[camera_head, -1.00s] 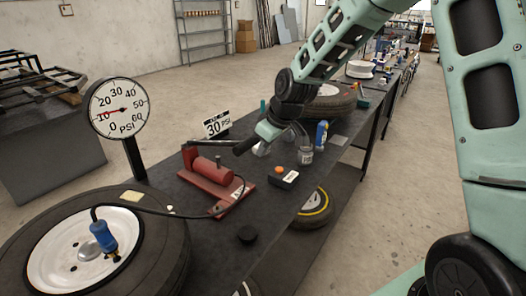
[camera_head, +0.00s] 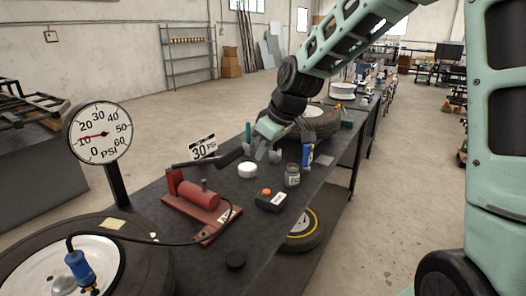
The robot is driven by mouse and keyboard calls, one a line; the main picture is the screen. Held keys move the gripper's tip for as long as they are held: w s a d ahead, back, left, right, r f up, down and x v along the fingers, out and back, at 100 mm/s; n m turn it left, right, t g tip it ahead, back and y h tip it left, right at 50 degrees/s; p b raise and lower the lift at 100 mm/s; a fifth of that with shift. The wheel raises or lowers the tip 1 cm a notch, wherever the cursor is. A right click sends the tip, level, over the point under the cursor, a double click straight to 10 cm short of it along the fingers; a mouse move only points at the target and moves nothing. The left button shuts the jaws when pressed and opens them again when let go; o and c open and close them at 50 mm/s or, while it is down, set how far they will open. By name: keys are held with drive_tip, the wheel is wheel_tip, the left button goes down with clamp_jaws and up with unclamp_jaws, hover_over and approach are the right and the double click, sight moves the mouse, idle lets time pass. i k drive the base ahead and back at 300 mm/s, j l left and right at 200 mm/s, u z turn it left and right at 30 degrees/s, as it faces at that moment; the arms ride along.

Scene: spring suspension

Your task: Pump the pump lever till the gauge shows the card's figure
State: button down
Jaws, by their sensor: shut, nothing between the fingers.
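The red pump (camera_head: 205,197) stands on the dark bench, its black-gripped lever (camera_head: 228,159) slanting up to the right. The white card (camera_head: 203,148) reads 30 PSI and stands behind the lever. The round gauge (camera_head: 99,133) on a black post has a red needle near 10. A black hose runs from the pump to a blue fitting (camera_head: 79,268) at the tyre in the left foreground. My gripper (camera_head: 265,152) is shut and empty, just right of the lever's grip end. It appears apart from the lever, though the exact gap is hard to tell.
A white round item (camera_head: 248,170), a glass jar (camera_head: 292,177), a black box with an orange knob (camera_head: 271,200) and a blue item (camera_head: 308,155) sit around my gripper. Another tyre (camera_head: 322,122) lies behind.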

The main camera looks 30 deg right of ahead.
sight(198, 163)
drive_tip(key=i+l+u, duration=0.1)
drive_tip(key=l+u, duration=0.85)
